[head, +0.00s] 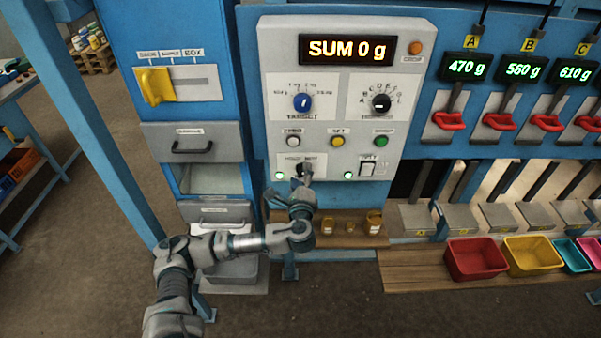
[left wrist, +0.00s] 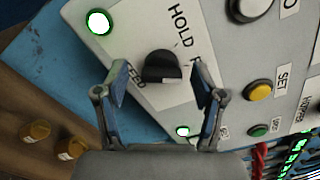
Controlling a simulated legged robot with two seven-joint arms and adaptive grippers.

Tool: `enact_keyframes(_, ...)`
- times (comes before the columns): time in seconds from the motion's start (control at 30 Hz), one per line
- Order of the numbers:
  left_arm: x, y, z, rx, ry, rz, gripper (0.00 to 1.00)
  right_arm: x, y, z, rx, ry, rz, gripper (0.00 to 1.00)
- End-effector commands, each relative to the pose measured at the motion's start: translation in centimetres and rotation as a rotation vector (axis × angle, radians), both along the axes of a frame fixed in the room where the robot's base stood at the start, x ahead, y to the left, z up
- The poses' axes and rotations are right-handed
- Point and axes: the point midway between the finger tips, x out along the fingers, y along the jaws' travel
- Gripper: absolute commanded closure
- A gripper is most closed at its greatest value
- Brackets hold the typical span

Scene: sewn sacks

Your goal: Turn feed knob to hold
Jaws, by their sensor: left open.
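The feed knob (left wrist: 162,67) is a black knob on a white plate lettered HOLD and FEED, low on the grey control panel (head: 427,30). In the head view it is mostly hidden behind my left gripper (head: 304,178). In the left wrist view my left gripper (left wrist: 162,98) is open, with one finger on each side of the knob and gaps between the fingers and the knob. Whether the fingertips reach the knob's depth I cannot tell. Two lit green lamps (left wrist: 98,22) (left wrist: 183,131) flank the plate. My right gripper is not in view.
Above the knob are a row of buttons (head: 337,141), a blue target knob (head: 303,102) and a display (head: 346,49) reading SUM 0 g. A toggle switch (head: 367,168) is to the right. A wooden shelf (head: 334,240) with small brass-coloured weights is below. Red levers (head: 448,120) line the right.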

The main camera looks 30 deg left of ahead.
Motion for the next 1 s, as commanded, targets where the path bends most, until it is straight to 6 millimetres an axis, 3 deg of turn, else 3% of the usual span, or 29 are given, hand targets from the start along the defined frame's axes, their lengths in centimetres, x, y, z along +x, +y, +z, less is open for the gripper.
enact_keyframes(0.4, 0.92, 0.62, -0.01, 0.000, 0.000, 0.000, 0.31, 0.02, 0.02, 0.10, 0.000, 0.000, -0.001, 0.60)
enact_keyframes(0.67, 0.92, 0.64, -0.05, 0.000, 0.001, 0.000, 0.92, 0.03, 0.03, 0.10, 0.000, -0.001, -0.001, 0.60)
enact_keyframes(1.0, 0.90, 0.66, -0.34, -0.032, -0.014, 0.002, 0.92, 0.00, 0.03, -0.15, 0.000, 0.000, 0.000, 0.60)
